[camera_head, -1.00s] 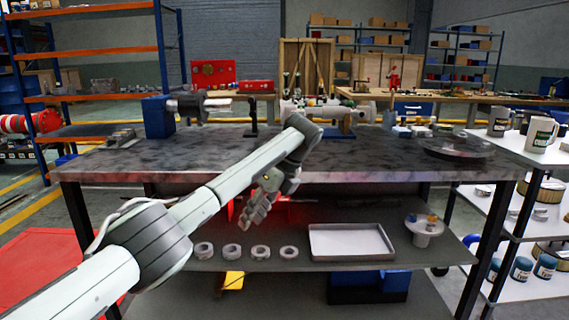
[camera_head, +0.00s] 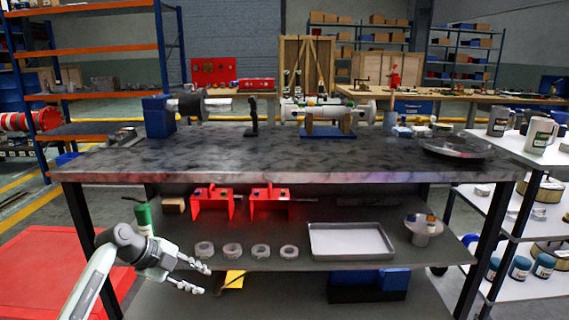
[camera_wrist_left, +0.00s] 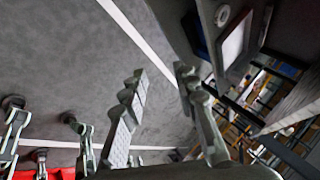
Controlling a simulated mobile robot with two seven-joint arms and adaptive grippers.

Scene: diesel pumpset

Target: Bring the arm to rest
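My left arm comes in from the lower left in the head view, lowered in front of the workbench. Its gripper (camera_head: 196,278) is near the left end of the bench's lower shelf. In the left wrist view the two fingers of the left gripper (camera_wrist_left: 160,95) stand apart with nothing between them, and the floor shows behind. The right gripper is not in the head view.
The workbench (camera_head: 285,160) carries a pump assembly (camera_head: 328,112) and a motor-like unit (camera_head: 172,112). Its lower shelf holds several rings (camera_head: 232,251), a tray (camera_head: 350,240), red brackets (camera_head: 212,204) and a green bottle (camera_head: 144,218). A red mat (camera_head: 50,265) lies at left.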

